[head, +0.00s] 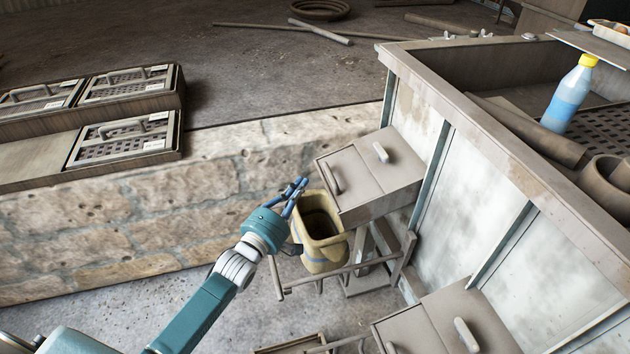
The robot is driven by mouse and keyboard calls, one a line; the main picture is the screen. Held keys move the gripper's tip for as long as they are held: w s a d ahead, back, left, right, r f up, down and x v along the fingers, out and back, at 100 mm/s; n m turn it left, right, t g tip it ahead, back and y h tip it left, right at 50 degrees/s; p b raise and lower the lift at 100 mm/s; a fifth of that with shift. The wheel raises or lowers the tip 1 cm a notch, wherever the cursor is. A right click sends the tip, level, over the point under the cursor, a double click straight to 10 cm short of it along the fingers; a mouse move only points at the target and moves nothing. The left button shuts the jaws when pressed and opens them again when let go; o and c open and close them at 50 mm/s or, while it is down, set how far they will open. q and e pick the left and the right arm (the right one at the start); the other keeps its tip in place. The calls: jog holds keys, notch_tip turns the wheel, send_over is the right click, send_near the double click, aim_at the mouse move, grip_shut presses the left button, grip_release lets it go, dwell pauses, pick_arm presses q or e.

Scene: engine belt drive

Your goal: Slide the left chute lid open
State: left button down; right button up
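A grey chute box (384,203) juts from the side of the big bin at the centre. My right gripper is not in view.
A yellowish open bucket (324,250) hangs below the chute by a metal rail (340,270). A second chute (440,322) is at the bottom right. A low stone wall (120,225) runs behind my arm. A blue bottle (567,97) stands in the bin.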

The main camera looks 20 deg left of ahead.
aim_at(344, 181)
pick_arm(q)
jog(key=shift+w+d+r+p, duration=0.1)
jog(key=shift+w+d+p, duration=0.05)
jog(key=shift+w+d, duration=0.65)
jog(key=shift+w+d+r+p, duration=0.15)
jog(key=shift+w+d, duration=0.4)
jog(key=shift+d, duration=0.4)
jog(key=shift+f, duration=0.1)
jog(key=w+d, duration=0.1)
jog(key=d, duration=0.1)
jog(key=w+d+r, duration=0.1)
jog(key=w+d, duration=0.1)
jog(key=w+d+r, duration=0.1)
jog(key=d, duration=0.2)
jog(key=shift+w+r, duration=0.2)
jog(key=shift+w, duration=0.1)
jog(key=shift+s+a, duration=0.1)
jog(key=shift+a, duration=0.05)
